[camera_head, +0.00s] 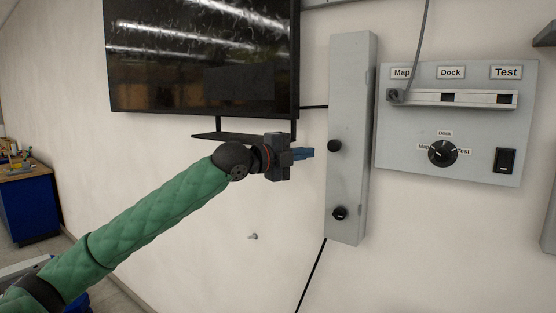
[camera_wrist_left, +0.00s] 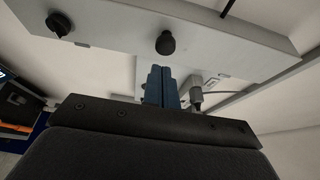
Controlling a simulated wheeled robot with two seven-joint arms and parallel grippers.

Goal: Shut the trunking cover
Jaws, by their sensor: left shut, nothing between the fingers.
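The trunking cover (camera_head: 350,105) is a long, upright pale grey strip on the wall, with an upper black knob (camera_head: 334,146) and a lower black knob (camera_head: 339,213). I cannot tell how far it stands off its base. My left gripper (camera_head: 311,153) is shut and empty, its blue fingertips just left of the upper knob and seemingly apart from it. In the left wrist view the blue fingers (camera_wrist_left: 162,84) point toward the cover (camera_wrist_left: 115,30), with one knob (camera_wrist_left: 166,43) just beyond the tips. My right gripper is not in view.
A control panel (camera_head: 450,115) with labels, a dial (camera_head: 442,153) and a black switch (camera_head: 506,160) is right of the cover. A dark screen (camera_head: 200,55) hangs at the left, with a small shelf below. Black cables (camera_head: 312,275) run beside the trunking. Bare wall lies below.

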